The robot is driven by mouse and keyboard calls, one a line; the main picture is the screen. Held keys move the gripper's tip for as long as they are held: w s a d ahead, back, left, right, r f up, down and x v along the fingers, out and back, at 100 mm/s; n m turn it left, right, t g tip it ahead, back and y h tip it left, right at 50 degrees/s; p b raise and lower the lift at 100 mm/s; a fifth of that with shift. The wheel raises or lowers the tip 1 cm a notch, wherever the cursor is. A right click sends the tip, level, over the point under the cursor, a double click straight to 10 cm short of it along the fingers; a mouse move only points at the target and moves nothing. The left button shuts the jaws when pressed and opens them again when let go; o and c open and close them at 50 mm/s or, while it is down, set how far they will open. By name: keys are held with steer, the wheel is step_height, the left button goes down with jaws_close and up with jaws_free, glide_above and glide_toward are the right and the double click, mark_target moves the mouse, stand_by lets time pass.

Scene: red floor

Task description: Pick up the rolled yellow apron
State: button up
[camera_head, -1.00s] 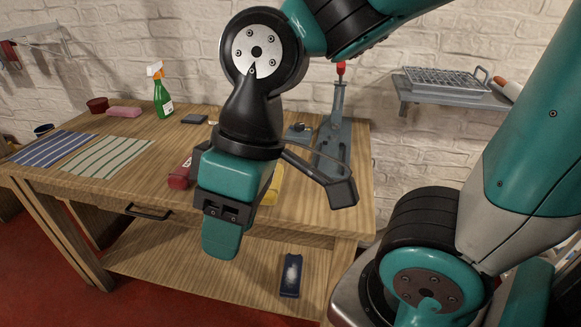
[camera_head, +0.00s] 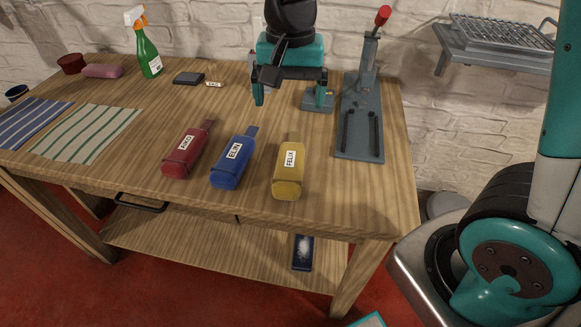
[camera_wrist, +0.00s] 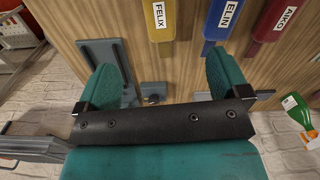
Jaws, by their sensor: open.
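The rolled yellow apron (camera_head: 288,180) lies on the wooden table near its front edge, with a white FELIX label facing up. It also shows at the top of the wrist view (camera_wrist: 161,27). The rolled blue apron (camera_head: 231,166), labelled ELIN, lies just left of it. The rolled red apron (camera_head: 187,153), labelled AIKO, lies further left. My gripper (camera_head: 289,97) is open and empty, behind the yellow apron toward the wall and apart from it. In the wrist view its two fingers (camera_wrist: 168,77) are spread wide.
A grey lever press (camera_head: 361,110) with a red knob stands right of my gripper. A small grey object (camera_head: 317,101) sits by the right finger. A green spray bottle (camera_head: 148,52), striped cloths (camera_head: 88,133) and a pink block (camera_head: 102,71) are at left. A wire rack (camera_head: 500,32) rests on a wall shelf.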

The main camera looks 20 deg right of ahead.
glide_above(290, 162)
steer(key=shift+m, duration=0.4)
step_height(290, 162, down, 12)
steer(key=shift+f, duration=0.1)
step_height(290, 162, down, 6)
steer(key=shift+r+p, duration=0.2)
steer(key=shift+p, duration=0.4)
steer(key=c, duration=1)
steer(key=shift+c, duration=0.4)
steer(key=shift+r, duration=0.15)
